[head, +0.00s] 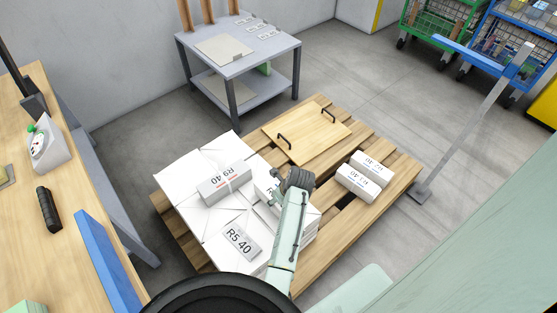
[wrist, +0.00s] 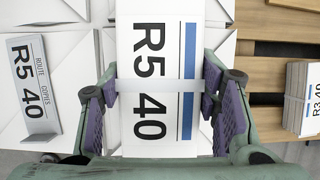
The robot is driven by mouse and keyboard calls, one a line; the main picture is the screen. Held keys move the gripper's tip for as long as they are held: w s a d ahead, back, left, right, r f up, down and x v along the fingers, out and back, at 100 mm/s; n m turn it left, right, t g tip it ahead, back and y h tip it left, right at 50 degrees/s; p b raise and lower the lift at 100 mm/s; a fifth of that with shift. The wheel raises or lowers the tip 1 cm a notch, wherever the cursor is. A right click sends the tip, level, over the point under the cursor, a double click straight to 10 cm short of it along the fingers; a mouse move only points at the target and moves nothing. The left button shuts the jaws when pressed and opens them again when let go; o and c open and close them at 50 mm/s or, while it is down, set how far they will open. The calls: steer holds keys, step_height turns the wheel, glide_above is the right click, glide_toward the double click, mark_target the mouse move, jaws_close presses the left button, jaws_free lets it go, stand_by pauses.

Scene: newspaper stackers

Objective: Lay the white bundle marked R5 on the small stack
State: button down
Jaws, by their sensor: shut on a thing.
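The white R5 bundle (wrist: 158,130) has a pale strap, a blue stripe and "R5 40" on its top. My gripper (wrist: 165,100) is shut on its long sides in the wrist view. In the head view my gripper (head: 292,190) hides much of the bundle (head: 267,186), at the right side of the broad white stack (head: 180,165). I cannot tell whether it is clear of that stack. Two small white bundles (head: 358,184) lie close together on the pallet's right; their labels are upside down. One, marked R3 40 (wrist: 304,98), shows at the wrist view's right edge.
An R5 40 card (head: 241,241) and an R9 40 block (head: 223,181) sit on the broad stack. A wooden board with two black handles (head: 300,122) lies at the pallet's back. Bare slats (head: 320,180) separate the broad stack from the small bundles. A grey table (head: 262,66) stands behind.

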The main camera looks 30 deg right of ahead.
steer(key=shift+f, duration=0.35)
